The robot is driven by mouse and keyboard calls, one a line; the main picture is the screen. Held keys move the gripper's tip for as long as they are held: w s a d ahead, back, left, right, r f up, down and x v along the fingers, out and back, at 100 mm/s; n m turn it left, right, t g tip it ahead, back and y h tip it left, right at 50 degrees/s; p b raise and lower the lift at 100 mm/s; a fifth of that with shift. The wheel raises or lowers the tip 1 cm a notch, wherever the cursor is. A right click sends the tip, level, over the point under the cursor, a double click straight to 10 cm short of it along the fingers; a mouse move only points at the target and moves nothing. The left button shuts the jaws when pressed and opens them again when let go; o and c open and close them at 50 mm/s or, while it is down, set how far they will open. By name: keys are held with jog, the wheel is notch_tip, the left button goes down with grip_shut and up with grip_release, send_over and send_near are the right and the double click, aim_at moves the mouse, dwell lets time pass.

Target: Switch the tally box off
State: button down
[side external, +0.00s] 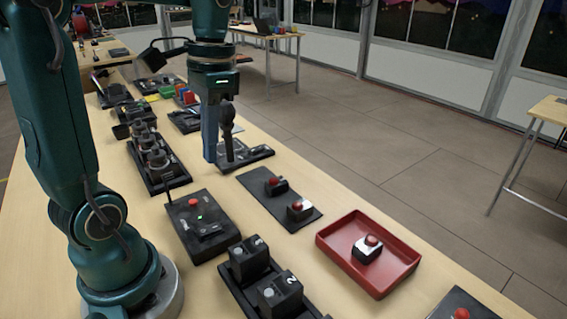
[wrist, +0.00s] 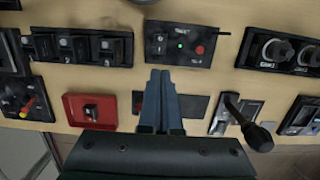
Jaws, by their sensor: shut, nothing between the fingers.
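A black box (side external: 203,226) with a red button and a lit green lamp lies on the table, and appears to be the tally box; I cannot read its label. In the wrist view this box (wrist: 181,44) shows a rocker switch at its left, the green lamp in the middle and the red button at its right. My gripper (side external: 210,160) is shut and empty, pointing down above the table, behind the box in the side view. In the wrist view my gripper (wrist: 160,72) has its fingertips just below the box in the picture, not visibly touching it.
A black lever (side external: 228,118) stands close beside my gripper. A dark mat (side external: 279,208) with two red-topped buttons and a red tray (side external: 330,232) holding another lie to the right. Numbered switch blocks (side external: 268,275) stand in front, and a knob panel (side external: 156,160) stands behind the box.

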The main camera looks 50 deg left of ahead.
aim_at(203, 230)
jog(key=shift+s+a, duration=0.1)
jog(key=shift+s, duration=0.65)
jog(key=f, duration=0.4)
jog(key=s+f, duration=0.1)
jog(key=f, duration=0.4)
jog(key=s+f, duration=0.1)
jog(key=f, duration=0.3)
jog(key=shift+f, duration=0.4)
jog(key=shift+f, duration=0.15)
